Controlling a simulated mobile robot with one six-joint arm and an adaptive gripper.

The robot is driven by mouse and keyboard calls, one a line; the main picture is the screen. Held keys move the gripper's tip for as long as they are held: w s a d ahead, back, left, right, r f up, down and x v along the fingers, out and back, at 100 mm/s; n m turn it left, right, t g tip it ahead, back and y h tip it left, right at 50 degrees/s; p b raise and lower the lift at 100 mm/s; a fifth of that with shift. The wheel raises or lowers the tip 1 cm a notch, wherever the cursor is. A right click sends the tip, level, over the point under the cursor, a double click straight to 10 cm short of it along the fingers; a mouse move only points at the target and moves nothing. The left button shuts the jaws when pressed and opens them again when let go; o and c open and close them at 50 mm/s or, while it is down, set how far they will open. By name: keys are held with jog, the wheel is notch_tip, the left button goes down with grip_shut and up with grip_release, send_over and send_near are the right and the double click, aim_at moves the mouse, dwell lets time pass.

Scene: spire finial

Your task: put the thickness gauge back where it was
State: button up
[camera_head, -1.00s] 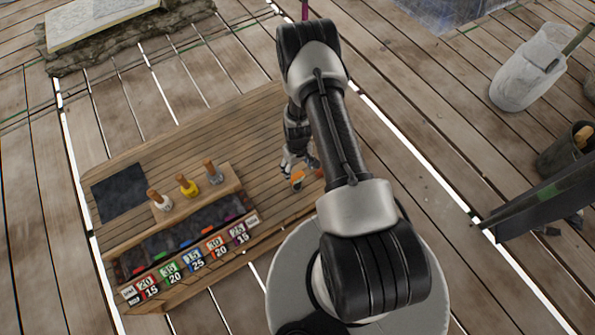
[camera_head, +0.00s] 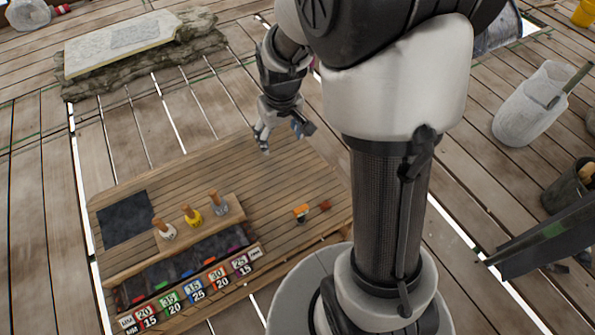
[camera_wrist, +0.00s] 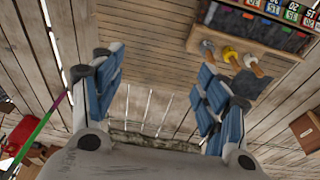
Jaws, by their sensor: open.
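A small orange-topped object with a dark lower part (camera_head: 301,213) lies on the right part of the wooden table (camera_head: 265,185); it may be the thickness gauge, but it is too small to tell. A small red-brown piece (camera_head: 324,204) lies just right of it. My gripper (camera_head: 284,137) is open and empty above the table's far edge, apart from both pieces.
A wooden rack (camera_head: 203,226) holds three wooden-handled tools, white, yellow and grey. In front lies a dark tray with numbered coloured labels (camera_head: 195,285). A dark mat (camera_head: 126,220) lies at the table's left. A stone slab (camera_head: 135,42) lies beyond.

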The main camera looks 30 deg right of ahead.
jog(key=s+a+r+t, duration=0.1)
jog(key=s+a+r, duration=0.3)
jog(key=s+r, duration=0.55)
jog(key=s+a+r, duration=0.1)
jog(key=s+r, duration=0.2)
jog(key=s, duration=0.3)
jog(key=s+a+r+t, duration=0.1)
jog(key=s+r, duration=0.2)
jog(key=s, duration=0.2)
jog(key=shift+s+a+r, duration=0.35)
jog(key=shift+r, duration=0.05)
